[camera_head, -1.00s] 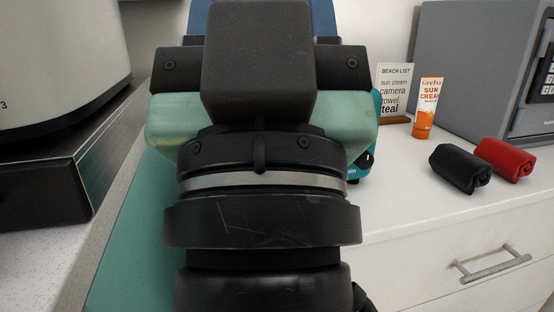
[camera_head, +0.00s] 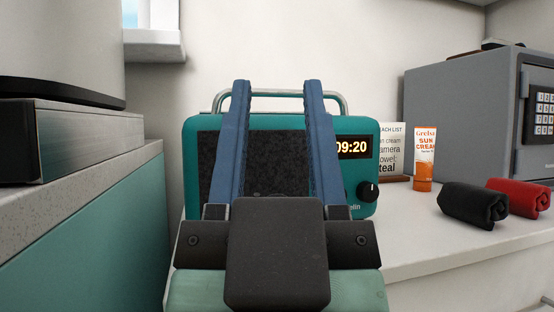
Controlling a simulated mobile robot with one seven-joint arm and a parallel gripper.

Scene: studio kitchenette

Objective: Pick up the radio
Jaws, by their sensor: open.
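The teal radio (camera_head: 360,128) stands upright on the white counter, with a dark speaker grille, a lit display reading 09:20, a black knob and a grey carrying handle (camera_head: 345,100) on top. My gripper (camera_head: 277,85) is open, with its two blue fingers apart and nothing seen between them. The fingers overlap the middle of the radio's front in the picture, their tips reaching about the handle's height. I cannot tell how far the fingertips are from the handle. My gripper hides part of the grille and the radio's lower front.
Right of the radio are a beach list card (camera_head: 392,145), an orange and white sun cream tube (camera_head: 424,160), a black rolled towel (camera_head: 473,204), a red rolled towel (camera_head: 519,196) and a grey safe (camera_head: 462,110). A speckled counter (camera_head: 100,165) stands at the left.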

